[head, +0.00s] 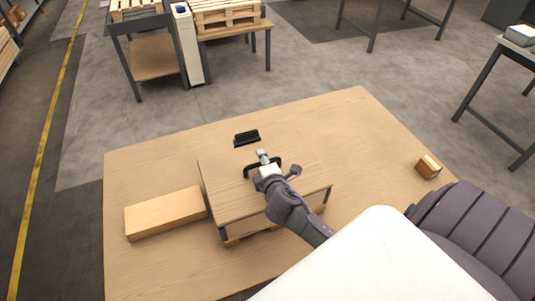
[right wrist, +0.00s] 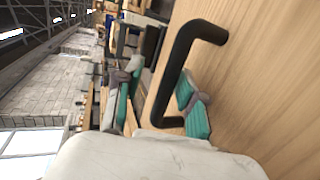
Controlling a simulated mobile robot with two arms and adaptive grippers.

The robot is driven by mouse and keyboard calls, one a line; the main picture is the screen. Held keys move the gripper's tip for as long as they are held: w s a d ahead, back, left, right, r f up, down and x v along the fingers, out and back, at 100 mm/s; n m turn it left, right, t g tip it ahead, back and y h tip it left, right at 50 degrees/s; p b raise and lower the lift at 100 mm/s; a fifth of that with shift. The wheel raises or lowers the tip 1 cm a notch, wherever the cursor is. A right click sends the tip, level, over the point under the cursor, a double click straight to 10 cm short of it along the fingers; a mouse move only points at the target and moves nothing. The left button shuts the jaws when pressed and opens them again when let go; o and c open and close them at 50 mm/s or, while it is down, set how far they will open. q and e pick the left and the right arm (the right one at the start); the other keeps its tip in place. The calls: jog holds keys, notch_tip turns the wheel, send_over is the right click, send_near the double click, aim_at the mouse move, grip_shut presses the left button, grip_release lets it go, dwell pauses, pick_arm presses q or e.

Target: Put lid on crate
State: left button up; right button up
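A flat wooden lid (head: 228,193) with a black bar handle (right wrist: 178,65) covers the top of the wooden crate (head: 232,240) on the table. Only the crate's lower front and dark corner posts show; I cannot tell whether the lid is seated. My right gripper (head: 267,168) is at the handle. In the right wrist view, the teal-padded fingers of this gripper (right wrist: 158,95) are apart, one on each side of the handle bar, with a visible gap. The crate's inside is hidden. My left gripper is not in view.
On the wooden table (head: 140,170), a long light wooden block (head: 165,212) lies left of the crate. A black object (head: 246,138) lies behind it, and a small brown box (head: 428,166) is at the right. The table's back right is clear.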

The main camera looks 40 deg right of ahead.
jog(key=b+v, duration=0.1)
jog(key=v, duration=0.9)
jog(key=shift+s+a+f, duration=0.1)
jog(key=shift+s+f, duration=0.05)
jog(key=shift+s, duration=0.05)
jog(key=shift+s+a+r, duration=0.2)
jog(key=shift+s+r, duration=0.15)
jog(key=shift+s, duration=0.3)
